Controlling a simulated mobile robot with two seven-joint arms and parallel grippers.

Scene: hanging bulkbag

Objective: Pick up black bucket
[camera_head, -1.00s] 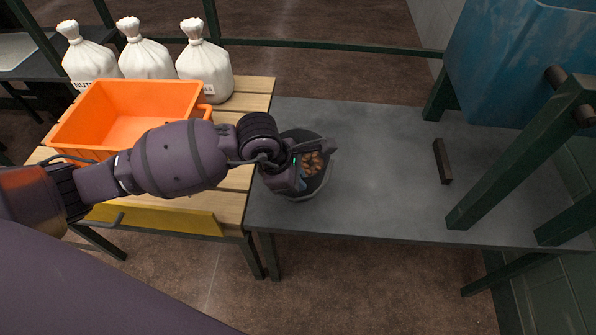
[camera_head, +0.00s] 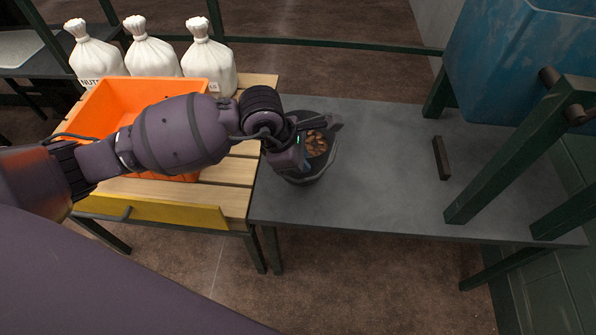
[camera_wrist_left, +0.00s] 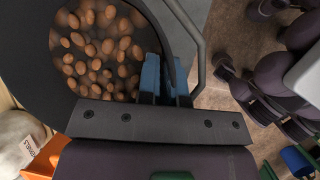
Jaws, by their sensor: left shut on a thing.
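The black bucket (camera_head: 318,172) is over the left end of the grey table, with several brown nuts (camera_head: 316,143) inside. My left gripper (camera_head: 304,158) reaches in from the left and is shut on the bucket's rim. In the left wrist view, the blue fingertips (camera_wrist_left: 165,82) close on the wall of the bucket (camera_wrist_left: 28,75) beside the nuts (camera_wrist_left: 98,45). The bucket looks slightly raised; its underside is hidden, so any gap above the table is unclear. My right gripper is not in view.
An orange crate (camera_head: 100,95) and white sacks (camera_head: 150,58) stand on the wooden bench at left. The grey table (camera_head: 390,160) is mostly clear, with a dark bar (camera_head: 441,158) on it. A blue hopper (camera_head: 520,60) and green frame posts (camera_head: 515,150) stand at right.

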